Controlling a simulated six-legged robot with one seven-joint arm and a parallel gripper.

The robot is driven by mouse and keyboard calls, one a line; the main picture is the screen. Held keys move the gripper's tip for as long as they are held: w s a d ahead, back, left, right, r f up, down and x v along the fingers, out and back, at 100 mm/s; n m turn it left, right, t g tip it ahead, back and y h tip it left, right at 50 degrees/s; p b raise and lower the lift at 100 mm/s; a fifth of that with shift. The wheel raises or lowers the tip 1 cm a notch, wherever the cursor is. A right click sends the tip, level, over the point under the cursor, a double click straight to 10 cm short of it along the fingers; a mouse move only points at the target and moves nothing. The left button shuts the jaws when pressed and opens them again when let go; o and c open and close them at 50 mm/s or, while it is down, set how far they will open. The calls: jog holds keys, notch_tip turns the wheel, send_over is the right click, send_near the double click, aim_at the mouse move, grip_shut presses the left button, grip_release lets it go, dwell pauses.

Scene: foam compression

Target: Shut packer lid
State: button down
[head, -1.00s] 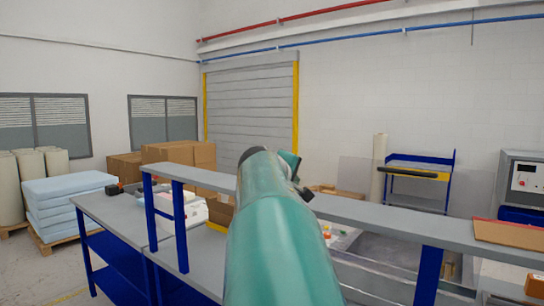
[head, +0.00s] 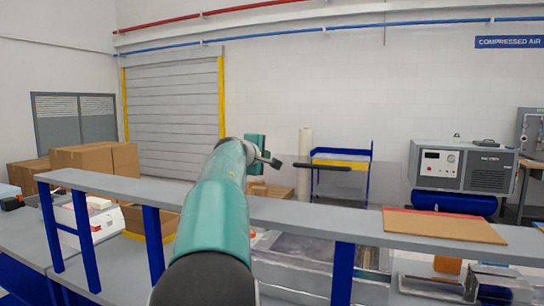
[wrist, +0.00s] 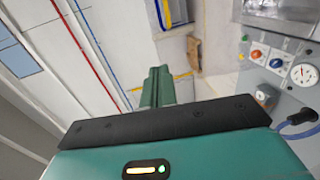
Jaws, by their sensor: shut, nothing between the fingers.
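My gripper (head: 272,161) is at the far end of my raised teal arm in the head view, above the long grey shelf. In the wrist view its green fingers (wrist: 157,86) are together and hold nothing. The packer (head: 315,249) appears to be the metal-topped bench unit beyond the shelf, partly hidden by the shelf and its blue post. A dark bar (head: 322,166) stands out to the right of my gripper, apart from it in the picture; it may be the handle of a raised clear lid, whose sheet I cannot make out. The wrist view shows a control panel (wrist: 278,68) with knobs and a gauge at the right.
The grey shelf (head: 300,217) on blue posts crosses in front of me. A brown board (head: 445,227) lies on its right part. A compressor (head: 463,166), a blue cart (head: 359,159) and cardboard boxes (head: 95,158) stand farther back.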

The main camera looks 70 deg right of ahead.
aim_at(275, 155)
jog(key=d, duration=0.3)
jog(key=d+f, duration=0.1)
jog(key=d, duration=0.1)
jog(key=shift+s+d, duration=0.25)
jog(key=shift+d, duration=0.1)
jog(key=shift+d, duration=0.1)
